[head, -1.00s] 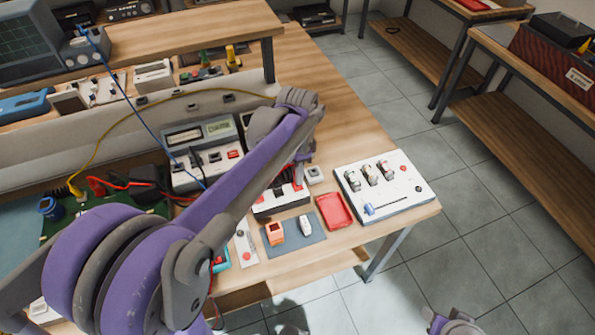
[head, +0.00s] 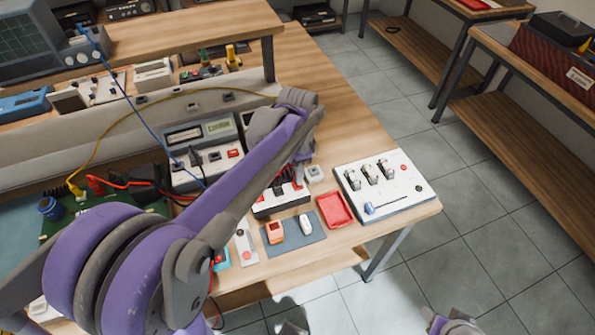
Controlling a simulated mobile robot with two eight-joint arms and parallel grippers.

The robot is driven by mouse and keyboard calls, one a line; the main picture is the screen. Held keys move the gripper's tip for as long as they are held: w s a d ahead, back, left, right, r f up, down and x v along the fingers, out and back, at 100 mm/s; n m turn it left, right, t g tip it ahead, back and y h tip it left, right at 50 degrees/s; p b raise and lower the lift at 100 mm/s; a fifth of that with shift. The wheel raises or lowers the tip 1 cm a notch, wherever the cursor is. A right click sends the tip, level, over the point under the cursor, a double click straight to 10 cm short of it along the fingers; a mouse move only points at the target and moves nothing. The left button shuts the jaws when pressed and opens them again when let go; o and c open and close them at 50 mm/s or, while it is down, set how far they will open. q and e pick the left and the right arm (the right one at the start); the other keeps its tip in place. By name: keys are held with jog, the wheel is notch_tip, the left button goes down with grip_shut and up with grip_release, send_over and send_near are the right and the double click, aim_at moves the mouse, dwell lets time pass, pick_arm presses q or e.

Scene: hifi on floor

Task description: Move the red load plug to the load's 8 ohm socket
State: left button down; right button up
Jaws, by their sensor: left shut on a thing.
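My left arm reaches across the bench, and its gripper (head: 298,178) points down over the back right of a small white box with a dark front and red parts on top (head: 280,202), which looks like the load. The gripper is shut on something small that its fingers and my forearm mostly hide. I take it as the red load plug, but cannot confirm its colour or whether it sits in a socket. The socket labels are too small to read. Only a purple and grey part of my right arm shows at the bottom edge; its gripper is out of view.
A red tray (head: 335,210) and a white panel with knobs (head: 385,190) stand right of the box. A dark mat (head: 290,238) with an orange item (head: 275,232) lies in front. Meters (head: 205,150) and red, blue and yellow leads lie behind and left.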

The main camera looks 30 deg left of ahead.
pick_arm(q)
jog(key=shift+f+b, duration=0.4)
jog(key=shift+f, duration=0.4)
dwell(2.3)
jog(key=c, duration=0.7)
grip_release()
notch_tip(320, 180, up, 11)
jog(key=shift+f+p, duration=0.1)
jog(key=shift+p, duration=0.4)
jog(key=shift+r+p, duration=1.6)
jog(key=shift+r, duration=0.9)
